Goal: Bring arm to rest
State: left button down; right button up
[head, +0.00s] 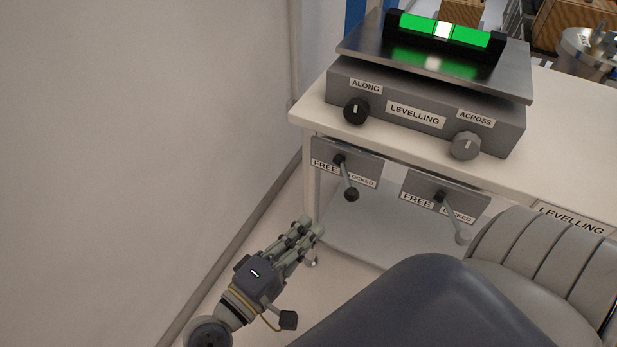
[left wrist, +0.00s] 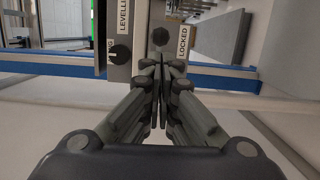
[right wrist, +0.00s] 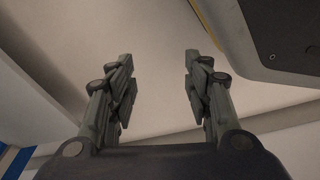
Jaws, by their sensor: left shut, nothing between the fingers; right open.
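My left gripper (head: 314,229) is low and left of the levelling table in the head view, in front of its left end and below the left lever (head: 346,177). Its fingers are together with nothing between them, as the left wrist view (left wrist: 162,75) also shows. It is apart from the lever in the head view. My right gripper is outside the head view. In the right wrist view its fingers (right wrist: 157,85) stand wide apart and empty, before a plain pale surface.
The levelling unit (head: 420,112) stands on the white table (head: 315,112), with two knobs and a green-lit vial (head: 445,29). A second lever (head: 450,215) hangs right of the first. A pale wall (head: 140,120) stands at left.

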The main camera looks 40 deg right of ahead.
pick_arm(q)
jog(key=shift+s+a, duration=0.65)
